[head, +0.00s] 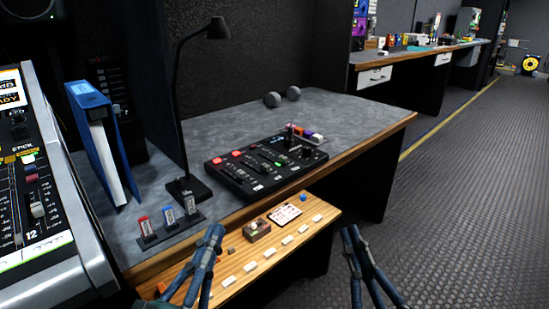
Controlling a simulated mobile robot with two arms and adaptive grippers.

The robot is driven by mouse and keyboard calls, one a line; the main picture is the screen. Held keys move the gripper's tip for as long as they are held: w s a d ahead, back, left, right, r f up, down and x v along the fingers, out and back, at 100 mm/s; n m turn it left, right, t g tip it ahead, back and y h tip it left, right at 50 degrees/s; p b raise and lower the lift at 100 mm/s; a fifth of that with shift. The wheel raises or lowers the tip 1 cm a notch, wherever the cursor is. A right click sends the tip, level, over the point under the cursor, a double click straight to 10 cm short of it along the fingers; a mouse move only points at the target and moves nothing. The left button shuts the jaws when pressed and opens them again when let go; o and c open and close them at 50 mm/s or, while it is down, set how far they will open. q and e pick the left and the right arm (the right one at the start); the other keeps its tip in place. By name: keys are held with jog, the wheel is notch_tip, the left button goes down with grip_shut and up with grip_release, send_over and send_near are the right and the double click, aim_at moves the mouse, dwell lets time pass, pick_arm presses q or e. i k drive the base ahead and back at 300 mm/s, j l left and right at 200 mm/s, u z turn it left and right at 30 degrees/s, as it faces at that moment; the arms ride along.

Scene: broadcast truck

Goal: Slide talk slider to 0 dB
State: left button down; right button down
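A large mixing console (62,262) stands at the left edge, cut off by the frame. Its slanted face has a fader with a pale cap (37,210) in a dark slot, with a "12" below it. A smaller black control panel (235,178) with several sliders and coloured buttons lies on the grey desk. No talk label or 0 dB mark is readable, so I cannot tell which slider is the talk slider. My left gripper (215,232) is in front of the wooden shelf, fingers converging, empty. My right gripper (349,232) is right of the shelf, fingers converging, empty. Neither touches a slider.
A blue binder (103,150), a black desk lamp (185,110) and a stand of small tagged items (166,226) are on the desk (345,113). The wooden shelf (228,291) below holds small blocks. Open floor (455,200) lies to the right.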

aim_at(283, 159)
jog(key=i+l+u, duration=0.15)
jog(key=l, duration=0.25)
jog(key=i+l+u, duration=0.2)
jog(key=l, duration=0.2)
jog(key=i+l+u, duration=0.15)
jog(key=l, duration=0.25)
